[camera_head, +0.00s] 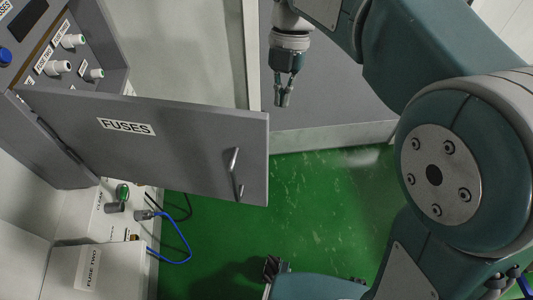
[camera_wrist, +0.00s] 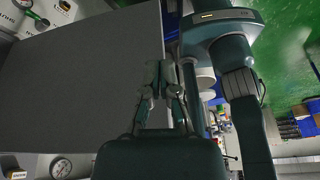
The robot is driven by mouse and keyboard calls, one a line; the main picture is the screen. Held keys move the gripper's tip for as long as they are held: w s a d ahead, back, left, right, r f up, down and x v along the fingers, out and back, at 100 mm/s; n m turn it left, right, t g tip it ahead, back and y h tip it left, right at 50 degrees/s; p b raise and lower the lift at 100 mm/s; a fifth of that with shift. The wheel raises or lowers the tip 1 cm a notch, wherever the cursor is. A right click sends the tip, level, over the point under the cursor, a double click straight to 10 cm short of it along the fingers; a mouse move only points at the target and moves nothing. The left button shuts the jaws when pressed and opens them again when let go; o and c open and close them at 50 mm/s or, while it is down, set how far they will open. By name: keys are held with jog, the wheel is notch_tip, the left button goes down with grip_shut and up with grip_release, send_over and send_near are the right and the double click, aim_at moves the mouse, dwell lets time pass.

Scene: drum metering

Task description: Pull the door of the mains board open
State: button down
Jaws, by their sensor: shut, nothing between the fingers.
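The grey door (camera_head: 190,160) of the mains board, labelled FUSES, stands swung open from the grey cabinet (camera_head: 110,45). Its bar handle (camera_head: 234,172) is on the outer face near the free edge. My gripper (camera_head: 283,101) points down beyond the door's free edge, up and right of the handle and apart from it in the head view. The fingers are shut and empty. In the wrist view a plain grey panel (camera_wrist: 85,80), which looks like the door, fills the left beside my gripper (camera_wrist: 167,70). The handle does not show there.
Inside the cabinet are several white fuse holders (camera_head: 58,68). Below the door are a FUSE TWO box (camera_head: 95,272) and a blue cable (camera_head: 185,245). Green floor (camera_head: 300,220) is clear right of the door.

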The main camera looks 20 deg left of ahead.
aim_at(266, 158)
jog(key=shift+n, duration=0.9)
jog(key=s+f, duration=0.2)
jog(key=f, duration=0.1)
jog(key=s+f, duration=0.3)
jog(key=s+a+f, duration=0.1)
jog(key=s+f, duration=0.1)
jog(key=f, duration=0.1)
jog(key=shift+s+f, duration=0.35)
jog(key=shift+s, duration=0.1)
